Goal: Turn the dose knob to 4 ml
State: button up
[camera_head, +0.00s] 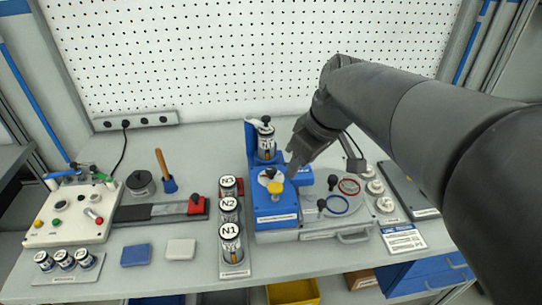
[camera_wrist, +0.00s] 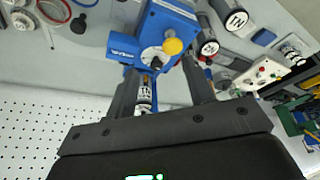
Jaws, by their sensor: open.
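The blue dosing station (camera_head: 275,207) stands right of the table's middle. On its top is a white dial with a small dark knob (camera_head: 270,173), apparently the dose knob; its scale marks are too small to read. A yellow knob (camera_head: 275,187) stands just in front of it. In the wrist view the white dial (camera_wrist: 152,58) and yellow knob (camera_wrist: 173,46) show beyond the fingertips. My gripper (camera_head: 292,165) is open, above and to the right of the dial, touching neither knob as far as I can tell. A labelled canister (camera_wrist: 145,92) shows between the fingers.
The canister (camera_head: 266,143) stands at the back of the blue station, close to my gripper. Canisters N1 (camera_head: 231,243), N2 and N3 stand in a rack to the left. The pegboard wall is behind.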

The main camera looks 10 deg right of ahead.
aim_at(272, 169)
jog(key=w+n+g+y, duration=0.2)
jog(key=w+n, duration=0.4)
jog(key=w, duration=0.3)
jog(key=x, duration=1.1)
jog(key=shift+w+a+f, duration=0.2)
jog(key=shift+w+f, duration=0.1)
jog(key=shift+w, duration=0.1)
jog(key=shift+t, duration=0.3)
jog(key=c, duration=1)
